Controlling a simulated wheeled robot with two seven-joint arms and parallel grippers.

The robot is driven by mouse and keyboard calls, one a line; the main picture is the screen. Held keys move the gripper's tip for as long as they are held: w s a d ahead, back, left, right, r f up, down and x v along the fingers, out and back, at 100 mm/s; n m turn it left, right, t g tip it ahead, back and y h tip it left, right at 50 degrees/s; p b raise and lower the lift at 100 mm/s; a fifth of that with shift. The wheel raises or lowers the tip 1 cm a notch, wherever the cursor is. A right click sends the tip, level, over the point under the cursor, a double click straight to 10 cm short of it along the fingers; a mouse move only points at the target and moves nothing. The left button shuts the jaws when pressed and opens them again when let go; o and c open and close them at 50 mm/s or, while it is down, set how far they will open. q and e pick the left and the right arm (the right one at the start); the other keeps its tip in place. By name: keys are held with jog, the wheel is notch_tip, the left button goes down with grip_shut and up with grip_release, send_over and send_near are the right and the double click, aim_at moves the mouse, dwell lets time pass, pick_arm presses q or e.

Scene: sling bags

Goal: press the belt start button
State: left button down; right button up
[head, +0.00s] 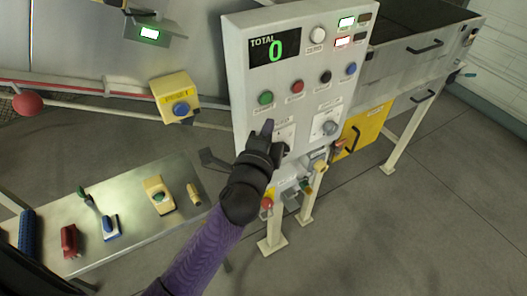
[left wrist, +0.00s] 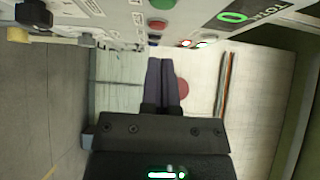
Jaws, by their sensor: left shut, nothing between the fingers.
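A grey control panel (head: 300,70) stands at centre in the head view, with a display reading TOTAL 0. Its buttons include a green one (head: 265,98), a red one (head: 297,87), a black one (head: 325,76) and a blue one (head: 351,69). The labels are too small to read. My left gripper (head: 267,127) is shut and empty in front of the panel, its tip just below the green button in the picture. In the left wrist view its closed fingers (left wrist: 162,85) point toward the panel, with a green button (left wrist: 163,4) at the top edge. Contact is not visible.
A metal table (head: 125,215) at lower left holds a yellow box with a green button (head: 159,196) and several tools. A yellow box with a blue button (head: 176,97) is on the rail behind. A grey hopper (head: 420,45) stands at right. The floor at right is clear.

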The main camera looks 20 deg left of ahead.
pick_arm(q)
jog(key=s, duration=0.3)
jog(key=s+d, duration=0.1)
jog(key=s, duration=0.1)
jog(key=shift+s+r+b, duration=0.1)
jog(key=shift+s+b, duration=0.2)
jog(key=s+f+n+g+h+b, duration=0.1)
jog(key=s+f+n+g+b, duration=0.25)
jog(key=f, duration=1.15)
jog(key=s+f+n+g+b, duration=0.1)
jog(key=s+f+g+b, duration=0.4)
jog(key=f, duration=1)
jog(key=s+f+n+g+h+b, duration=0.15)
jog(key=f+b, duration=0.45)
jog(key=f, duration=1)
jog(key=s+a+f+n+g+b, duration=0.1)
jog(key=s+f+n+g+b, duration=0.2)
jog(key=s+f, duration=0.7)
jog(key=s+a+f+n+g+b, duration=0.2)
jog(key=s+f+n+g+b, duration=0.2)
jog(key=s+f, duration=0.5)
jog(key=s+n+b, duration=0.1)
jog(key=s, duration=0.4)
jog(key=shift+s+a+f, duration=0.15)
jog(key=shift+s+f, duration=0.1)
jog(key=shift+f, duration=0.15)
